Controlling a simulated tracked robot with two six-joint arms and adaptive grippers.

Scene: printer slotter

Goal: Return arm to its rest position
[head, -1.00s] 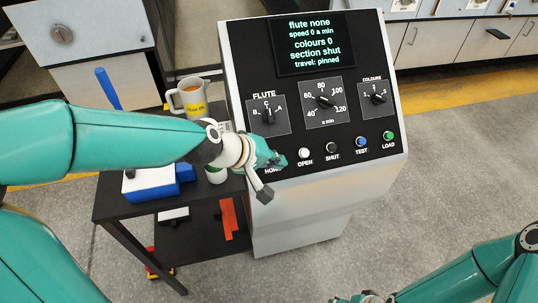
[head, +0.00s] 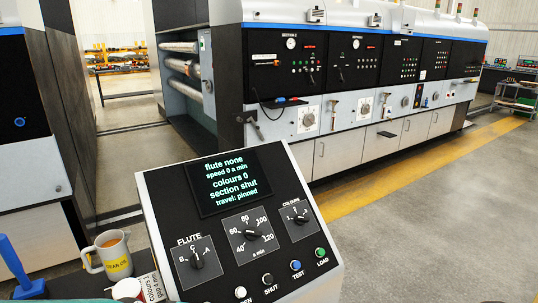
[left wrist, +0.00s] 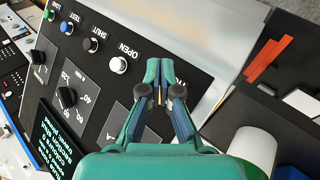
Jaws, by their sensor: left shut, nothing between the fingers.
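My left gripper (left wrist: 160,72) shows in the left wrist view, with its fingers together and nothing between them. It is in front of the slanted black control panel (left wrist: 100,75), beside the white OPEN button (left wrist: 118,65). I cannot tell whether the fingertips touch the panel. In the head view the control panel (head: 223,240) stands at the lower middle, and only a sliver of teal arm shows at the bottom left edge. The display (head: 230,180) reads flute none, speed 0, colours 0, section shut, travel pinned. My right gripper is out of view.
A yellow-labelled mug (head: 117,262) and a white cup (head: 127,290) stand left of the panel, near a blue handle (head: 14,265). A red strip (left wrist: 268,58) lies beside the console. A long printing machine (head: 350,90) stands behind.

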